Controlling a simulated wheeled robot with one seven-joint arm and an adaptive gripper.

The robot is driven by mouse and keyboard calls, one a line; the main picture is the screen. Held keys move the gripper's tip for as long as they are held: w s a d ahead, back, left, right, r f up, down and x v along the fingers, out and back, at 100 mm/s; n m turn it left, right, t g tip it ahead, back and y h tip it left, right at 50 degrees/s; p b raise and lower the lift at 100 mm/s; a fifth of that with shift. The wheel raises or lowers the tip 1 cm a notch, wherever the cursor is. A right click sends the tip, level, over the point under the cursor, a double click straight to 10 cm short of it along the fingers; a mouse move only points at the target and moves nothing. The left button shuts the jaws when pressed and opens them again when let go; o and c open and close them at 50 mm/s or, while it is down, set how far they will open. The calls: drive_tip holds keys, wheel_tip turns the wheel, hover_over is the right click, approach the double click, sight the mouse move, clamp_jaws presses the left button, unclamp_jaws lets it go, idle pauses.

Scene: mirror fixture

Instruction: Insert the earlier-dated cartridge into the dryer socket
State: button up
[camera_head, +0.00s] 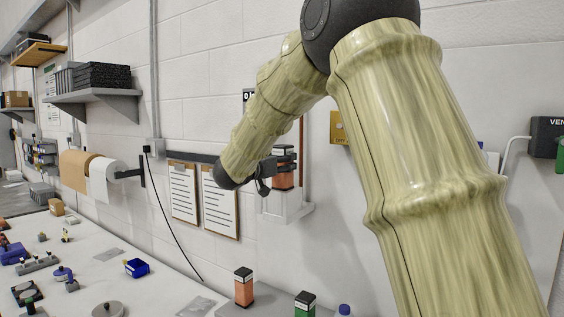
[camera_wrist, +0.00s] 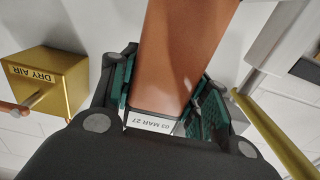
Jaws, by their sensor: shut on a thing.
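My gripper (camera_head: 270,172) is shut on an orange-brown cartridge (camera_head: 284,181) with a dark cap and white label band. In the wrist view the cartridge (camera_wrist: 182,45) lies between the green finger pads, and its upside-down label appears to read 03 MAR 27. In the head view the held cartridge is upright over a white wall-mounted holder (camera_head: 290,208), which looks like the dryer socket. I cannot tell whether its lower end is inside. A similar orange cartridge (camera_head: 244,288) stands on the bench; its date is too small to read.
A brass box (camera_wrist: 47,85) marked DRY AIR is left in the wrist view. A green cartridge (camera_head: 305,304) stands at the bench's front. Clipboards (camera_head: 220,202) hang left of the holder. Paper rolls (camera_head: 105,179) and several small parts are farther left.

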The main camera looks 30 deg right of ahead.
sight(278, 183)
drive_tip(key=shift+f+b, duration=1.3)
drive_tip(key=shift+f, duration=1.75)
drive_tip(key=o, duration=1.2)
drive_tip(key=shift+o, duration=0.2)
drive_tip(key=shift+f, duration=0.1)
drive_tip(key=shift+s+a, duration=0.1)
drive_tip(key=shift+a, duration=0.05)
